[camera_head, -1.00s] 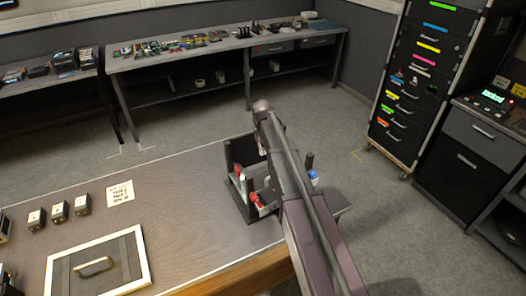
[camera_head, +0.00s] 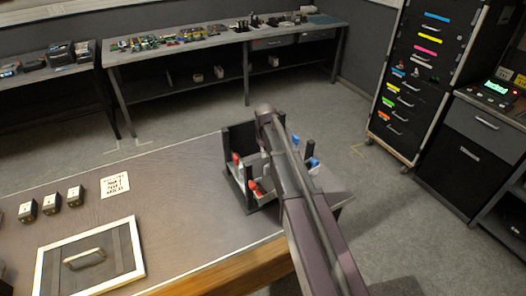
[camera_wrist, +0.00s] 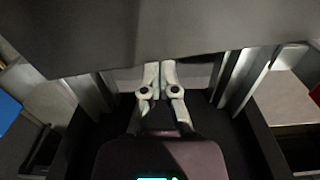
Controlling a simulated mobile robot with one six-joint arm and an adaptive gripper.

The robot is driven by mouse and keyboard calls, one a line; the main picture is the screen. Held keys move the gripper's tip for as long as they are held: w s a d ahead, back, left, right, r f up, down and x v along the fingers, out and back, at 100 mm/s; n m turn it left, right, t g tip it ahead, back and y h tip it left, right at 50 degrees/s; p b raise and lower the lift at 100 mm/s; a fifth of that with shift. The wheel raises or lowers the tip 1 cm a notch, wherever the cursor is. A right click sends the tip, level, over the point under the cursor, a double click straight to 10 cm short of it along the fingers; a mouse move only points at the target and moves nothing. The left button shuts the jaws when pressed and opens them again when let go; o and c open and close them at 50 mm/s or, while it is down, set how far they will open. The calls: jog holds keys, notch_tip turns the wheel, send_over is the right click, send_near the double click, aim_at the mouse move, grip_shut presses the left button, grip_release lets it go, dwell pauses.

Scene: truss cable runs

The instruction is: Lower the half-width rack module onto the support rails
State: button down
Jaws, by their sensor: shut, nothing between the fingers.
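In the head view a dark open holder (camera_head: 238,178) with upright walls and posts stands at the table's right end, partly hidden by my arm. My gripper is hidden there. In the wrist view my gripper (camera_wrist: 160,68) is shut and empty, its fingertips close to a pale grey surface; contact is unclear. Metal uprights, likely the support rails, stand left (camera_wrist: 88,97) and right (camera_wrist: 245,82) of it. A broad dark slab (camera_wrist: 150,30) spans the top of that view; I cannot tell whether it is the rack module.
Red-tipped items (camera_head: 254,188) and blue-tipped items (camera_head: 312,163) stand around the holder. A framed panel with a handle (camera_head: 92,258), small blocks (camera_head: 51,204) and a paper note (camera_head: 115,185) lie on the table. A drawer cabinet (camera_head: 415,75) stands back right.

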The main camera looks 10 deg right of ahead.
jog(key=shift+s+d, duration=0.15)
jog(key=shift+s, duration=0.3)
jog(key=shift+s+d, duration=0.15)
jog(key=shift+s, duration=0.35)
jog(key=shift+s+d, duration=0.15)
jog(key=shift+s, duration=0.35)
jog(key=shift+w, duration=0.2)
jog(key=w+a+r+p, duration=0.1)
jog(key=w+r+p, duration=0.2)
jog(key=r+p, duration=0.7)
jog(key=shift+w, duration=0.3)
